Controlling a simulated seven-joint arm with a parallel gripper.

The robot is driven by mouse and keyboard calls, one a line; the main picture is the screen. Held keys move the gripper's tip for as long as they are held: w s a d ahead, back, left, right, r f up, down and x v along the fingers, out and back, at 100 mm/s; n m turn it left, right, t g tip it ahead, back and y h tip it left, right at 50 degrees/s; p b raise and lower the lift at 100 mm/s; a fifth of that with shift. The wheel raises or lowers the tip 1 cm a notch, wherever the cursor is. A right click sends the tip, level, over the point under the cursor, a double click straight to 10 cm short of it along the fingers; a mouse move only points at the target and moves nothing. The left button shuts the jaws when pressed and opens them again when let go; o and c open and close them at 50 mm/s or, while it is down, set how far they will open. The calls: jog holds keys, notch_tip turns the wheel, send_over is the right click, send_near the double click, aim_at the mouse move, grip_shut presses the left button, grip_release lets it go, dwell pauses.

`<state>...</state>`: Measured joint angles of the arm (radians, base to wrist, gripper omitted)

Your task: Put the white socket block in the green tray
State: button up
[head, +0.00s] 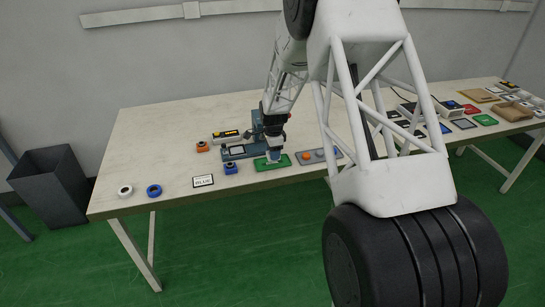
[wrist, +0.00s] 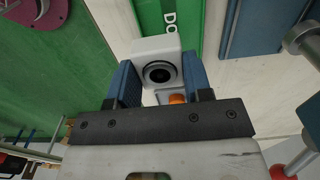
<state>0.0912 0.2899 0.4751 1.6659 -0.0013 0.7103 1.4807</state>
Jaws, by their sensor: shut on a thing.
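The white socket block (wrist: 158,68) has a round black-ringed socket on its face. In the wrist view it sits between the two blue fingers of my gripper (wrist: 159,78), which is shut on it. In the head view my gripper (head: 274,147) points down at the green tray (head: 286,164), near the table's front edge, with the pale block just over or at the tray. The green tray also shows in the wrist view (wrist: 172,14), with white lettering partly hidden by the block. I cannot tell whether the block touches the tray.
A grey panel with round buttons (head: 318,155) lies right of the tray. The table's back left is clear.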

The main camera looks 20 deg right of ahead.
jog(key=shift+w, duration=0.8)
jog(key=shift+f, duration=0.1)
jog(key=shift+f, duration=1.7)
jog(key=shift+f, duration=0.1)
jog(key=o, duration=1)
notch_tip(320, 180, up, 12)
jog(key=shift+r, duration=0.1)
